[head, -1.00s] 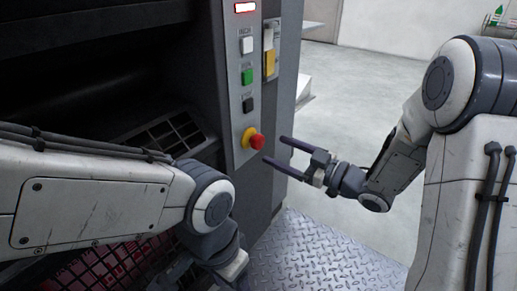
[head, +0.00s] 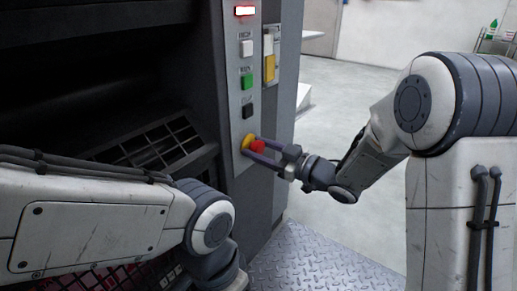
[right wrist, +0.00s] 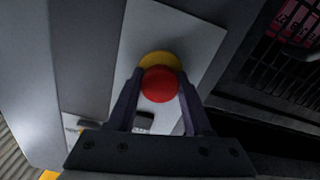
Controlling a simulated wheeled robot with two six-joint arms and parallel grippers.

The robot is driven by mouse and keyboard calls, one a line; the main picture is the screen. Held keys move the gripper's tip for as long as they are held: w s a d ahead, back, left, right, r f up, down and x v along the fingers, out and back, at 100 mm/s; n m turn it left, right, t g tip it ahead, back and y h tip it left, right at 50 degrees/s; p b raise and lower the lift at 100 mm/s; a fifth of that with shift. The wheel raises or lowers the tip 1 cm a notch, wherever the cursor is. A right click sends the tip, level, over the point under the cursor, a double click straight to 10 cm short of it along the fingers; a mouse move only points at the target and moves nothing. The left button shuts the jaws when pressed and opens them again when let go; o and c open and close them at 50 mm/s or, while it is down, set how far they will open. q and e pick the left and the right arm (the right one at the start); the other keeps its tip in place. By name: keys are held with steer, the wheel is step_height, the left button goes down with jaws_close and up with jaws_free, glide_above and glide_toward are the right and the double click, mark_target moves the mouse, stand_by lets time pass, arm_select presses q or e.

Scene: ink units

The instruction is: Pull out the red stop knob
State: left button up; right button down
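The red stop knob (head: 257,147) sits on a yellow base (head: 247,141) low on the light control panel (head: 236,75). In the right wrist view the red knob (right wrist: 160,84) lies between the tips of my two fingers, in front of the yellow base (right wrist: 160,59). My right gripper (head: 259,150) reaches in from the right with its fingers apart, one on each side of the knob. I cannot tell whether the fingers touch it. My left arm comes in from the left, low in the head view; its fingertips are not visible.
Above the knob are a black button (head: 247,111), a green button (head: 247,82), a white button (head: 247,48) and a lit red display (head: 245,11). A yellow-and-white part (head: 269,55) is on the cabinet's side. Open floor lies to the right, with a metal tread plate (head: 320,265) below.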

steer(key=shift+s+d+r+p, duration=0.1)
steer(key=shift+s+d+p, duration=0.3)
steer(key=shift+d+p, duration=0.2)
steer(key=shift+s+d, duration=0.1)
steer(key=shift+s, duration=0.1)
steer(key=shift+f, duration=0.2)
steer(key=shift+c, duration=1.5)
jaws_free()
steer(key=p+v, duration=0.4)
steer(key=v, duration=0.6)
steer(key=shift+s+d, duration=0.15)
steer(key=shift+d, duration=0.1)
steer(key=shift+a+r, duration=0.1)
